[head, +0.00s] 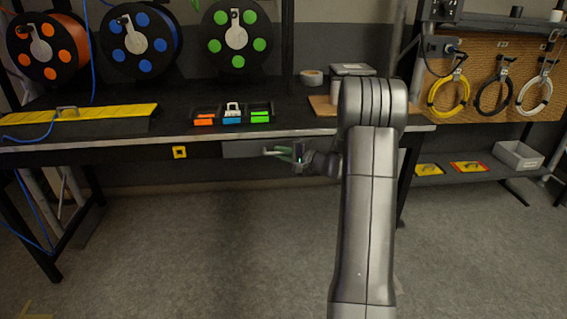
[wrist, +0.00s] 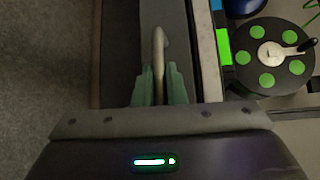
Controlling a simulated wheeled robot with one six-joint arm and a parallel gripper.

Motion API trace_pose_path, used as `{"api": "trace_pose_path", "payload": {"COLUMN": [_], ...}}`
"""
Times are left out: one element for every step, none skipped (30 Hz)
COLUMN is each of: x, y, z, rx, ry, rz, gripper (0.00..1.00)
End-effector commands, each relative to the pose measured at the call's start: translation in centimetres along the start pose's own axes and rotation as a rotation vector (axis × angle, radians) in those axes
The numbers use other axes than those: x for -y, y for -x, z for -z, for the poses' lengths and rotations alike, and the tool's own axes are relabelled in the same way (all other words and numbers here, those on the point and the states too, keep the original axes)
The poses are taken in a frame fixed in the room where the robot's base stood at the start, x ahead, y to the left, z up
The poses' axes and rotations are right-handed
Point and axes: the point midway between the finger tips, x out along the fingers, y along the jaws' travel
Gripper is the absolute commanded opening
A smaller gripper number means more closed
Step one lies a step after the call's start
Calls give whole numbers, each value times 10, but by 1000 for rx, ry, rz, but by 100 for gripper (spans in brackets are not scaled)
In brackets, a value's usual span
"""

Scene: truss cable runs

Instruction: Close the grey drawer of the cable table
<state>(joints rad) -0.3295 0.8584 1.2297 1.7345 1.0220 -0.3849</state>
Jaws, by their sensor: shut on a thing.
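The grey drawer (head: 240,148) is under the front edge of the dark cable table (head: 110,150). Its front shows as a plain grey panel, partly hidden by my gripper and arm. How far it stands out is hard to tell in the head view. My gripper (head: 281,152) is at the drawer front, reaching in from the right. In the wrist view, the green fingers of my gripper (wrist: 159,85) are closed around the pale bar handle (wrist: 159,48) of the drawer, one finger on each side. The grey drawer front (wrist: 180,30) runs beside the handle.
The tabletop holds a yellow cable ramp (head: 80,113), a black tray (head: 233,108) with coloured pieces, a tape roll (head: 312,77) and cable reels (head: 237,40). A yellow-framed fitting (head: 180,152) sits left of the drawer. The floor (head: 200,240) in front is clear.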

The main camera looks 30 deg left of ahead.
Motion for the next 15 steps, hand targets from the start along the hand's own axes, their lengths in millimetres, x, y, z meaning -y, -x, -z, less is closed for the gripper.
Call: {"api": "trace_pose_path", "payload": {"x": [-1,0,0,0,0,1,1,1,2,2,2,2,2,2,3], "y": [-2,-2,-3,-4,-4,-4,-4,-4,-5,-5,-5,-5,-5,-5,-5], "z": [2,2,3,4,4,4,5,5,5,5,5,5,5,6,6], "rx": [0,0,0,0,0,0,-1,-1,-1,-2,-2,-2,-3,-3,-3], "ry": [1,0,0,-1,-1,0,0,0,0,0,0,1,1,1,1], "rz": [0,-1,-1,-1,-1,-1,0,0,0,1,1,1,2,2,2], "gripper": [0,0,0,0,0,0,0,0,0,0,0,0,0,0,0]}}
